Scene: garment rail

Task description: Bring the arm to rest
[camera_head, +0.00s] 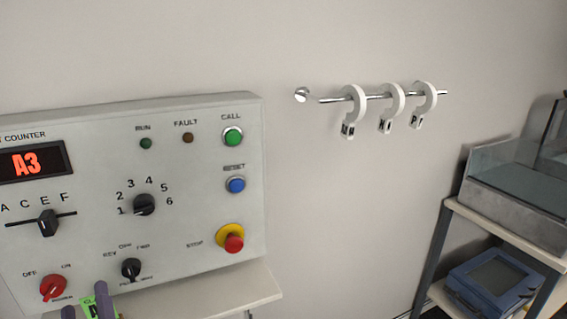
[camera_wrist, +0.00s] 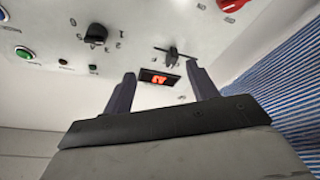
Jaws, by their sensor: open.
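My gripper (camera_wrist: 160,76) shows in the wrist view with its two dark fingers spread apart. Nothing is between them; the panel's lit red display shows in the gap beyond. In the head view only the tips of my gripper (camera_head: 86,306) show, at the lower left edge, in front of the panel's lower part. A bright green tagged piece (camera_head: 97,306) shows beside the fingertips there. Most of it is cut off, and I cannot tell what it belongs to. The rest of my arm is out of view.
A grey control panel (camera_head: 190,205) with knobs and buttons stands on a pale shelf (camera_head: 225,294) at left. A rack at right holds a glass tank (camera_head: 510,190) and a blue device (camera_head: 495,285). Blue-striped cloth (camera_wrist: 285,85) lies right.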

